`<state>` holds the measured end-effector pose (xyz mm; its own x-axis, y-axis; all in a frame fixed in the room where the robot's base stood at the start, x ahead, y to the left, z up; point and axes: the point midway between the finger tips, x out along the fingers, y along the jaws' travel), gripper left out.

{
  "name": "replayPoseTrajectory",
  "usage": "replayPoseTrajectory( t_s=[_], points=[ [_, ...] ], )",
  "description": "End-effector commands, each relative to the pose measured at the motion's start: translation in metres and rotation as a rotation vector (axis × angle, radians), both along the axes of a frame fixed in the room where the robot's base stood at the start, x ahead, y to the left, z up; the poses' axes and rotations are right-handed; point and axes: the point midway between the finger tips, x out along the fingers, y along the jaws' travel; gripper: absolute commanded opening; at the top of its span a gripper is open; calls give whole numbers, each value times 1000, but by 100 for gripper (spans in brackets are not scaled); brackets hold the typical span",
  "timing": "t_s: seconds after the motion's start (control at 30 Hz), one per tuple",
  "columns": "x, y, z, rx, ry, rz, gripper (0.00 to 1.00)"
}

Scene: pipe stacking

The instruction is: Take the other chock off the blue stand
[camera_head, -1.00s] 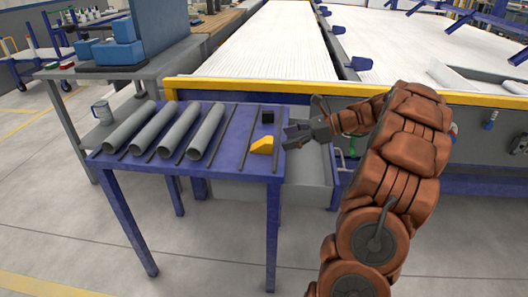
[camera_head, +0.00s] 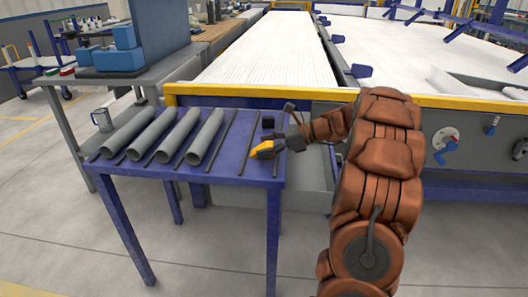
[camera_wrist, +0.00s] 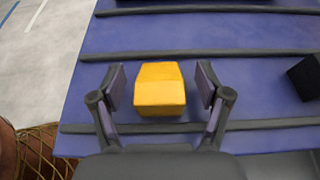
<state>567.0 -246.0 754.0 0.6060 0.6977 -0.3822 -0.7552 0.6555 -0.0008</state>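The yellow chock (camera_head: 262,150) lies on the right part of the blue stand (camera_head: 232,172). In the wrist view the yellow chock (camera_wrist: 160,88) sits between the two open fingers of my gripper (camera_wrist: 160,92), with a gap on each side. In the head view my gripper (camera_head: 274,147) is at the chock from the right and partly covers it. A black block (camera_head: 267,122) stands behind the chock on the stand; it also shows at the right edge of the wrist view (camera_wrist: 306,78).
Several grey pipes (camera_head: 167,135) lie between dark strips on the stand's left part. A grey workbench (camera_head: 120,75) with blue boxes is at the back left. A yellow-edged conveyor (camera_head: 340,98) runs behind the stand. Floor in front is clear.

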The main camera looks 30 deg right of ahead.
Motion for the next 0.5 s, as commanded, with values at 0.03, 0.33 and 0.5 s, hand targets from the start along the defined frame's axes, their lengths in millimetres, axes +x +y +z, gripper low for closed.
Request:
replayPoseTrajectory(
  t_s=[0.03,0.33,0.5],
  points=[
    [0,0,0,0,0,0,72],
    [0,0,0,0,0,0,41],
    [0,0,0,0,0,1,23]
  ],
)
